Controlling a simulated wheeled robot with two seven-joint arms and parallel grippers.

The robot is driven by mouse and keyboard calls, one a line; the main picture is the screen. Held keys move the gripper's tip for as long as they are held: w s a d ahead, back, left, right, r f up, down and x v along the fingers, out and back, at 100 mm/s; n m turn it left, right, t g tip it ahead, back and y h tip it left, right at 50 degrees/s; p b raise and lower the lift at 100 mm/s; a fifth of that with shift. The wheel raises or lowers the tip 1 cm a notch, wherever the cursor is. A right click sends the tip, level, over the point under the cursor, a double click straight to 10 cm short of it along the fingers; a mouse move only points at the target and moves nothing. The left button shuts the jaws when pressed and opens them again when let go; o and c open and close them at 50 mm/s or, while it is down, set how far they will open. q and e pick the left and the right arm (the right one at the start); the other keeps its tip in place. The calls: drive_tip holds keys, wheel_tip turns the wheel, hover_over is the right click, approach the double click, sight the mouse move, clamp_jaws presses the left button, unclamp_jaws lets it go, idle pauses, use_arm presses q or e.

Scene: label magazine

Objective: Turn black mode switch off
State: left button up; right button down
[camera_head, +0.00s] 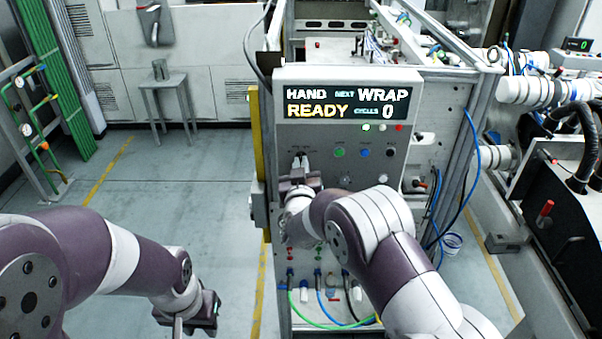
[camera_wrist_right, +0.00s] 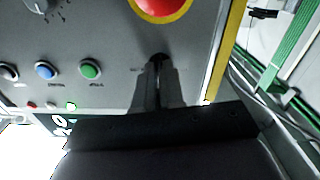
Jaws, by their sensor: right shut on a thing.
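The control panel (camera_head: 350,135) stands at the centre of the head view, with a display reading HAND, NEXT WRAP, READY, CYCLES 0. My right gripper (camera_head: 300,163) is at the panel's left side. In the right wrist view its two fingers (camera_wrist_right: 158,75) are shut on the small black mode switch (camera_wrist_right: 157,59). The fingers hide most of the switch, so its angle cannot be told. My left gripper (camera_head: 190,318) hangs low over the floor at lower left, away from the panel; its jaw opening is unclear.
A large red button with a yellow ring (camera_wrist_right: 160,8) is close to the fingers. Hoses (camera_head: 325,315) hang below the panel.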

drive_tip(key=n+b, duration=0.1)
drive_tip(key=n, duration=1)
drive_tip(key=shift+r, duration=0.15)
idle(0.6)
drive_tip(key=c, duration=1.2)
unclamp_jaws()
drive_tip(key=shift+c, duration=0.2)
drive_tip(key=s+b, duration=0.4)
drive_tip(key=s, duration=0.8)
drive_tip(key=shift+s+b, duration=0.3)
drive_tip(key=shift+b, duration=0.1)
